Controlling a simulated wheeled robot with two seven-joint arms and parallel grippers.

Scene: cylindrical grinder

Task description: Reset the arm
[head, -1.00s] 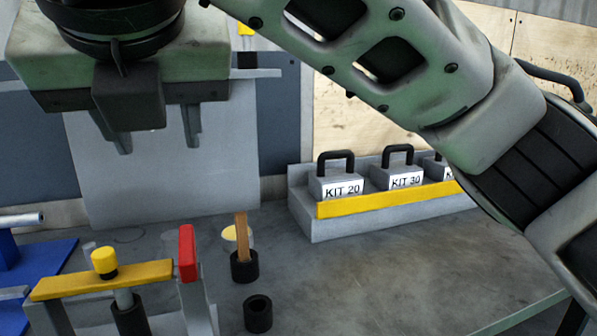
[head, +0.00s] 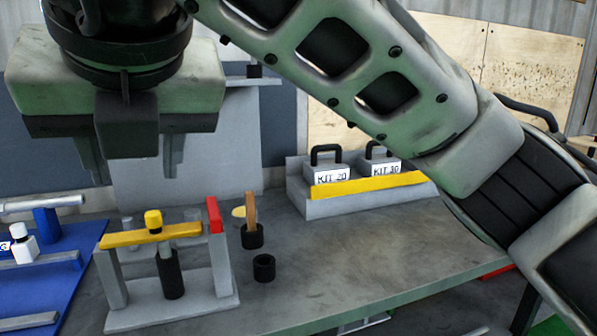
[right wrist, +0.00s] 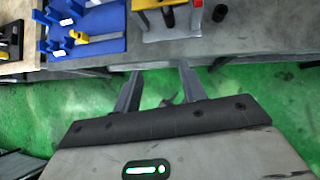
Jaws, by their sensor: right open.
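My right arm (head: 330,50) crosses the top of the head view from the right. Its gripper (head: 133,168) hangs at the upper left with its two fingers apart and nothing between them. In the right wrist view, the open gripper (right wrist: 160,70) points toward the table's front edge, with green floor showing between and around the fingers. My left gripper is in neither view.
On the grey table (head: 350,255) stand a grey fixture with a yellow bar (head: 130,238), a blue tray (head: 75,285), black cups (head: 264,268) and a rack (head: 345,198) of KIT blocks. The table's front right is clear.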

